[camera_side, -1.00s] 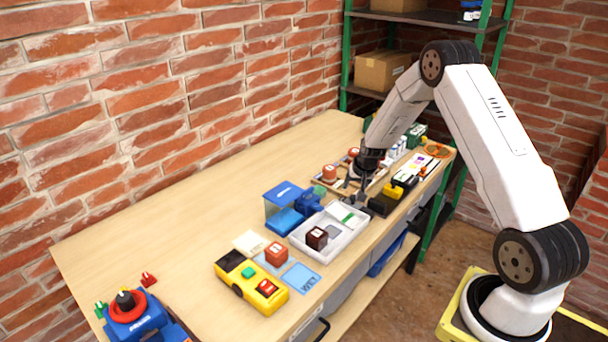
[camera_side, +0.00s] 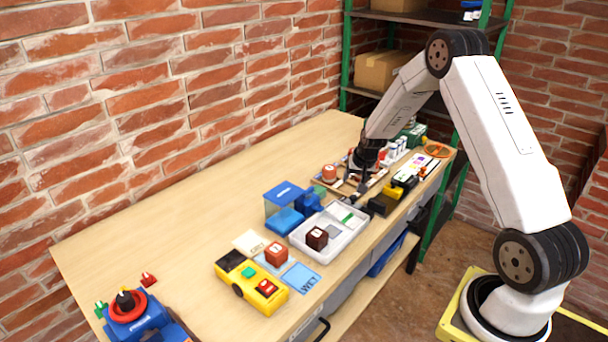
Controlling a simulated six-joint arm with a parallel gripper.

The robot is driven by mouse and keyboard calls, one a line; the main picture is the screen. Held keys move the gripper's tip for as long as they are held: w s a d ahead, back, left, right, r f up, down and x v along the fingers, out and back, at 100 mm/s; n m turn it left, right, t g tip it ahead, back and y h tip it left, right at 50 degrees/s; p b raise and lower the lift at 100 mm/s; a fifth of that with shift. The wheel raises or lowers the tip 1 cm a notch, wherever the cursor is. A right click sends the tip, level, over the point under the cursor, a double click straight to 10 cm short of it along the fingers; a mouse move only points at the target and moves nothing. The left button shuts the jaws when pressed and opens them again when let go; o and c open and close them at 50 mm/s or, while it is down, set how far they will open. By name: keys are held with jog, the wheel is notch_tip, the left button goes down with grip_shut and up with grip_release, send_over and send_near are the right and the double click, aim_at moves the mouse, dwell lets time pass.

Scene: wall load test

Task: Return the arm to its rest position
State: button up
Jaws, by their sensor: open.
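My gripper (camera_side: 356,193) points down over the far half of the workbench (camera_side: 150,225), just beyond the white tray (camera_side: 345,246). The jaws are small in this view and look empty. They are close to the bench top; I cannot tell the exact height. A dark brown cube (camera_side: 317,238) sits in the near part of the white tray. A red-brown cube (camera_side: 276,254) stands on a blue card near the yellow box with buttons (camera_side: 252,284). My wrist partly hides the things behind it.
A blue device (camera_side: 290,205) stands left of the tray. Black and yellow tools (camera_side: 385,202) lie right of my gripper. A green-framed shelf (camera_side: 420,18) with a cardboard box (camera_side: 380,70) stands behind. The bench's left middle is clear, beside the brick wall (camera_side: 170,80).

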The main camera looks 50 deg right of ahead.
jog(key=s+a+r+n, duration=0.25)
jog(key=a+r, duration=0.25)
jog(key=a, duration=0.5)
jog(key=s+a+r+n+y, duration=0.1)
jog(key=s+a+r+n, duration=0.1)
jog(key=s+a, duration=0.5)
jog(key=s+a+r+n+g+y, duration=0.1)
jog(key=s+a+r+n, duration=0.1)
jog(key=s+a+n, duration=0.3)
jog(key=s+a, duration=0.3)
jog(key=a, duration=0.3)
jog(key=shift+s+a+r, duration=0.3)
